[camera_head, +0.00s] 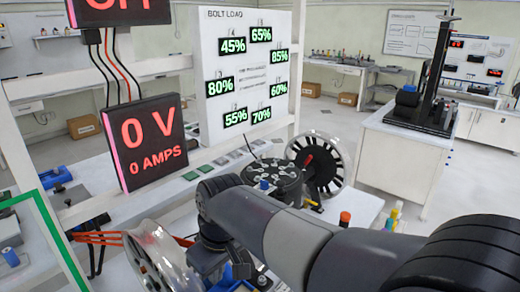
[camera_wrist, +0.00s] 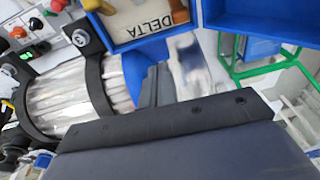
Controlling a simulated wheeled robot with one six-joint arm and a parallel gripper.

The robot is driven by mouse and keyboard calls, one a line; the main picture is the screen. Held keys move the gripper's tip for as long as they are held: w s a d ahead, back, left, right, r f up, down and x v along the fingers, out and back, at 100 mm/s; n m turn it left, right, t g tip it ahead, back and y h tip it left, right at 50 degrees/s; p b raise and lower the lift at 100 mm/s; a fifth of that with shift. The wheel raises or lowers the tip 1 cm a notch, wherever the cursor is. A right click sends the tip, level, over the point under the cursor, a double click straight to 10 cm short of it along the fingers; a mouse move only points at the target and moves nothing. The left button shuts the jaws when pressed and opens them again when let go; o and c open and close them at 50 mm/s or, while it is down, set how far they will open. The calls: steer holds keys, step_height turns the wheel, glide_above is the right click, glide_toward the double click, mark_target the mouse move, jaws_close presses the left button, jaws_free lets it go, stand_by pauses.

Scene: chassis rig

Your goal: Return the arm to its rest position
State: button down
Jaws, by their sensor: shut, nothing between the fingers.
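My arm (camera_head: 285,235) reaches in from the lower right of the head view, bends at an elbow near the middle and drops toward the work table. The wrist end is low in the head view, just right of the silver wheel, with its fingertips hidden. In the wrist view, my gripper (camera_wrist: 155,84) shows as narrow dark fingers beyond a broad dark housing. The fingers are shut and hold nothing. A blue bin marked DELTA (camera_wrist: 150,36) and a clear-walled cylinder with black bands (camera_wrist: 75,100) lie close around them in that view.
A silver wheel (camera_head: 157,262) stands left of my wrist. A dark round hub (camera_head: 272,178) and a spoked wheel (camera_head: 330,155) stand behind my arm. A volt display (camera_head: 147,141) and the bolt load board (camera_head: 215,60) rise beyond. Open floor lies before the right bench (camera_head: 400,165).

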steer(key=s+d+r+t+y+b, duration=0.1)
steer(key=t+y+b, duration=0.1)
steer(key=b, duration=0.1)
steer(key=s+d+r+t+y+b, duration=0.1)
steer(key=d+r+t+y+b, duration=0.1)
steer(key=b, duration=0.1)
steer(key=shift+s, duration=0.3)
steer(key=v, duration=1.1)
steer(key=x, duration=1.1)
steer(key=shift+a+r, duration=0.1)
steer(key=w+a+f+g+h+p, duration=0.3)
steer(key=a+f+g+h+p, duration=0.25)
steer(key=p, duration=0.45)
step_height(320, 180, up, 10)
steer(key=h, duration=0.1)
steer(key=shift+s+d+b, duration=0.3)
steer(key=shift+s+d, duration=0.05)
steer(key=shift+s, duration=0.05)
